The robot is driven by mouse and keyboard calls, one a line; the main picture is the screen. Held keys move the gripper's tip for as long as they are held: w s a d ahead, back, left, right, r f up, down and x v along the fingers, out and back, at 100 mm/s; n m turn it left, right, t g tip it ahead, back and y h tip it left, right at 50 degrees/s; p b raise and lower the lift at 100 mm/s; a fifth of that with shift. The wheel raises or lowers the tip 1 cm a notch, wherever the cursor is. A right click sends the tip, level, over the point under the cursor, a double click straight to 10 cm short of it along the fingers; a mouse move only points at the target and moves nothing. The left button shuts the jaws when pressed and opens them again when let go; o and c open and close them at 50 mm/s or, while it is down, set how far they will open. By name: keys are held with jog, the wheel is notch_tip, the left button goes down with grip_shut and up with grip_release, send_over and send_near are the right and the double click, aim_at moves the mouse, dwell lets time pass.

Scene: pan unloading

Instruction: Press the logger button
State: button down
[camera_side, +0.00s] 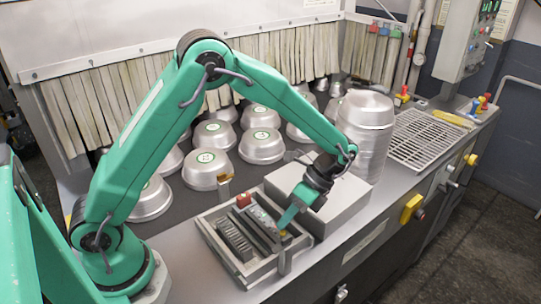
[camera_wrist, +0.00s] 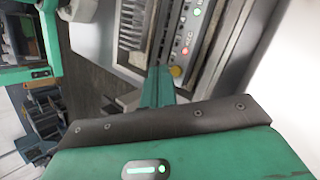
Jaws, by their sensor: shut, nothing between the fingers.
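The logger, a dark grey unit (camera_side: 262,222), lies in a metal tray (camera_side: 226,266) at the front of the bench. In the wrist view its panel (camera_wrist: 189,32) shows small green and red lights and a round yellow button (camera_wrist: 176,71). My gripper (camera_side: 284,224) is shut and empty, pointing down at the near right end of the logger. In the wrist view the green fingers (camera_wrist: 157,72) end just beside the yellow button. I cannot tell whether they touch it.
A grey box (camera_side: 325,213) stands right behind the tray, with a tall stack of metal pans (camera_side: 366,125) beyond it. Several upturned pans (camera_side: 262,146) fill the dark belt behind.

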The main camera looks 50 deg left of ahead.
jog(key=shift+a+f, duration=0.15)
jog(key=shift+f, duration=0.75)
dwell(1.3)
jog(key=shift+r, duration=0.9)
jog(key=shift+r, duration=0.1)
jog(key=shift+r, duration=2.9)
